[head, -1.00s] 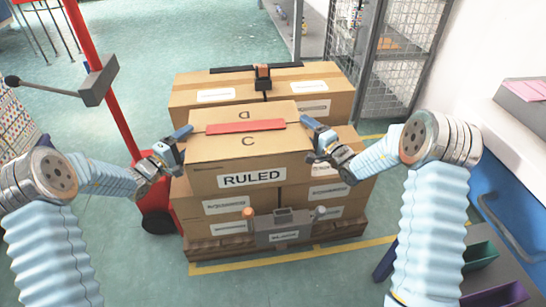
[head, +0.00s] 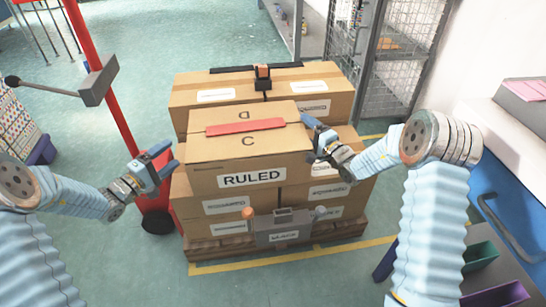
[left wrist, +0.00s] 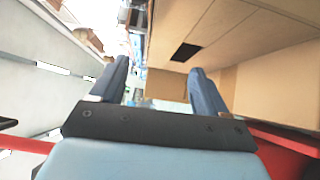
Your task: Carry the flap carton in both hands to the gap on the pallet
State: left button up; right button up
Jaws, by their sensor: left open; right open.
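The flap carton (head: 235,155), labelled RULED, with a red strip and the letters C and D on top, sits on the stacked cartons of the pallet (head: 215,250). My left gripper (head: 165,160) is open, apart from the carton, just off its left side. In the left wrist view the left gripper (left wrist: 155,80) shows spread fingers with nothing between them and cardboard faces to the right. My right gripper (head: 312,140) is open at the carton's right side; I cannot tell whether it touches. The gap is not clearly seen; the carton hides part of the stack.
A red post with a grey box (head: 98,80) stands left of the pallet. A wide carton (head: 330,90) with a black strap and clamp is behind. A mesh cage (head: 400,70) is at the back right, a blue cabinet (head: 510,200) at the right. Floor is clear front left.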

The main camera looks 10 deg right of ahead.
pick_arm(q)
jog(key=v, duration=0.3)
jog(key=shift+s+a, duration=0.15)
jog(key=shift+s, duration=0.05)
pick_arm(e)
jog(key=v, duration=1.2)
